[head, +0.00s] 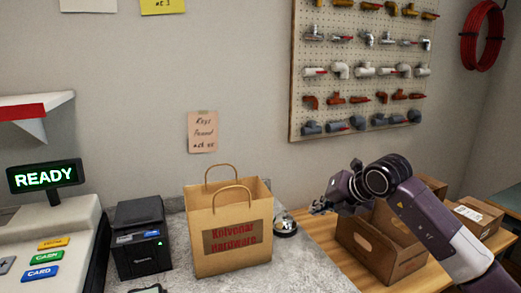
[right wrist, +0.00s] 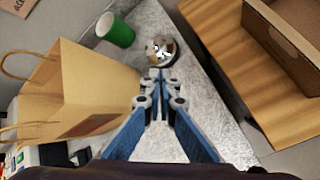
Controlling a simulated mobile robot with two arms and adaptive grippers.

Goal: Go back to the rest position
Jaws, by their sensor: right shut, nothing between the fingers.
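My right gripper (head: 318,208) reaches in from the right in the head view, above and beside a silver service bell (head: 285,224) on the grey counter. In the right wrist view its blue fingers (right wrist: 156,80) are together with nothing between them, and the bell (right wrist: 161,50) shows just beyond the tips. I cannot tell whether they touch it. My left gripper is not in view.
A brown paper bag (head: 230,235) stands left of the bell, with a black printer (head: 141,240) and register (head: 55,235) further left. A green cup (right wrist: 115,30) lies near the bell. A cardboard box (head: 375,252) sits on the wooden surface below my right arm.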

